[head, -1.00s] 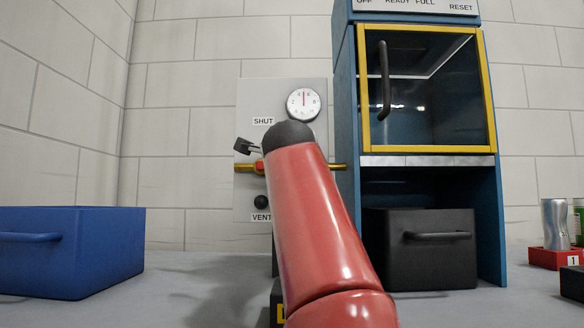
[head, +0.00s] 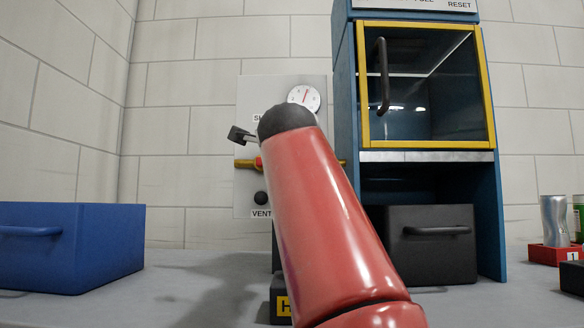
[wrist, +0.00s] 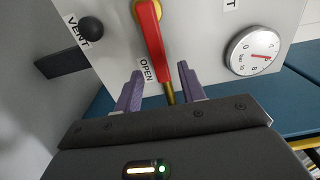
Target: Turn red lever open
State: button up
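The red lever (wrist: 149,38) is in the wrist view on the pale panel, lying along the brass pipe (wrist: 169,94) beside the OPEN label (wrist: 147,70). My gripper (wrist: 158,78) is open, its two purple fingers apart. The lever's lower end and the pipe show between the fingertips, with no finger visibly closed on them. In the head view only a bit of the red lever (head: 259,163) shows; my red arm hides the rest and my gripper's fingers.
A gauge (wrist: 254,48) and a black VENT knob (wrist: 91,29) are on the panel. A blue cabinet (head: 490,210) with a yellow-framed door stands right of it. A blue bin (head: 110,250) is at left, a black bin (head: 430,262) under the cabinet.

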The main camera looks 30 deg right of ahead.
jog(key=v, duration=0.3)
jog(key=shift+s+a, duration=0.1)
jog(key=shift+s, duration=0.1)
dwell(0.3)
